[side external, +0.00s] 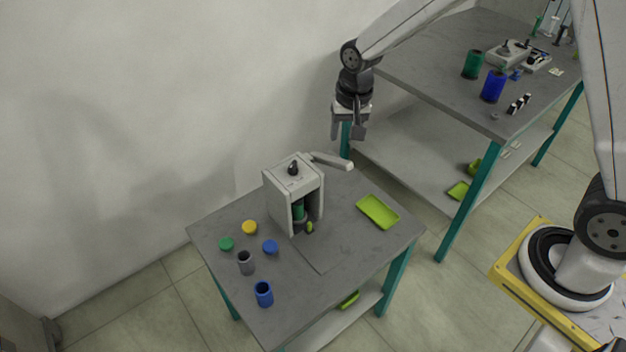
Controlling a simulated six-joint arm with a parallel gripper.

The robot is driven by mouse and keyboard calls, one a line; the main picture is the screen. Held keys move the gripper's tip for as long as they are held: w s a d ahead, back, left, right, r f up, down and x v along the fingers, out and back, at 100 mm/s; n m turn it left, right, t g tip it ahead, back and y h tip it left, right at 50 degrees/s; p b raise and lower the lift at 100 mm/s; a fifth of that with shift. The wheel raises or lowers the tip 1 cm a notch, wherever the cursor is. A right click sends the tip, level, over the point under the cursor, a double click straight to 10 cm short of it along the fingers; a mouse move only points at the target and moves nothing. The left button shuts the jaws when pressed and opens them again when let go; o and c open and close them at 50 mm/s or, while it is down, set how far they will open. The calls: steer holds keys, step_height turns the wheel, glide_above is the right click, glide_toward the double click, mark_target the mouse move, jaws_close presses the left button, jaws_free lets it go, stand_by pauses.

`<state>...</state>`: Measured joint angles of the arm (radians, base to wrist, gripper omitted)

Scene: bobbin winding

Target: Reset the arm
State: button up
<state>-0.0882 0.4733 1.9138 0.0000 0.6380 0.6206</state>
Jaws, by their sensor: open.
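My gripper (347,130) hangs in the air, pointing down, above and behind the right back part of the small grey table (345,255). Its fingers are apart and nothing shows between them. The winding machine (292,178), a pale box with a dark knob on top and a lever (332,161) reaching right, stands on the small table below and left of my gripper. A green bobbin (298,210) sits inside its open front. My gripper is apart from the machine.
A green tray (378,211) lies right of the machine. Yellow (249,227), green (226,244) and blue (270,247) spools, a grey cup (246,262) and a blue cup (264,293) stand left and front. A larger table (440,75) with several items stands behind right.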

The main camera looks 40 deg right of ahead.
steer(key=s+d+n, duration=0.2)
steer(key=s+n, duration=0.1)
steer(key=s, duration=0.5)
steer(key=s+d+r+n+t, duration=0.1)
steer(key=s+d+n, duration=0.1)
steer(key=s, duration=0.6)
steer(key=shift+s+n, duration=0.2)
steer(key=shift+n, duration=0.3)
